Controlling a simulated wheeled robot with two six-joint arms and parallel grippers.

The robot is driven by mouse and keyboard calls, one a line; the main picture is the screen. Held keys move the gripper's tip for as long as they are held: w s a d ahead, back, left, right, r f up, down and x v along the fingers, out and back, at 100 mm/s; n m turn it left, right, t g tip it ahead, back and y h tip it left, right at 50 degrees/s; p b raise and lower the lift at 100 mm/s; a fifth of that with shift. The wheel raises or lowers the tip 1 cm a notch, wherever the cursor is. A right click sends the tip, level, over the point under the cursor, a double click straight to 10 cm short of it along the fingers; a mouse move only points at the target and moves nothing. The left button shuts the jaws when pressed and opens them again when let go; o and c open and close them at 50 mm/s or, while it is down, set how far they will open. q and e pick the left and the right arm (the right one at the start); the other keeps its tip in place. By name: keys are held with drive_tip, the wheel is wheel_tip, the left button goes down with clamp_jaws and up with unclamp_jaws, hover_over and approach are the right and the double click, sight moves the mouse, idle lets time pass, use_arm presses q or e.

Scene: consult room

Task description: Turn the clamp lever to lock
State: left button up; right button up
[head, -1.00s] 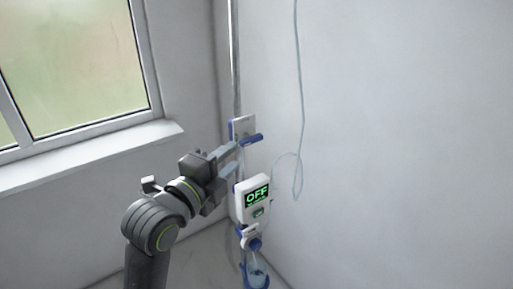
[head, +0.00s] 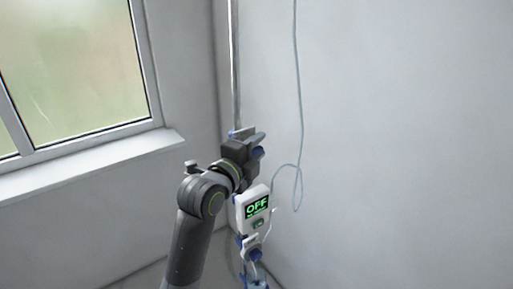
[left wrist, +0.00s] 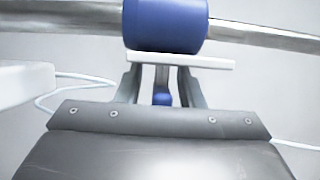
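The pole clamp (head: 240,132) sits on the vertical pole, mostly hidden behind my left gripper (head: 256,142) in the head view. The blue clamp lever (left wrist: 162,90) shows between the two grey fingers of my left gripper (left wrist: 161,85). The fingers are apart, with gaps visible on both sides of the lever. My right gripper is out of view.
A white pump box (head: 252,208) with a green "OFF" display hangs on the pole just below my gripper. A thin tube (head: 299,120) hangs to the right. A window sill (head: 95,160) is at left. The wall (head: 410,140) at right is clear.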

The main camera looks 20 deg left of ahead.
use_arm(q)
drive_tip(key=shift+c, duration=0.4)
clamp_jaws()
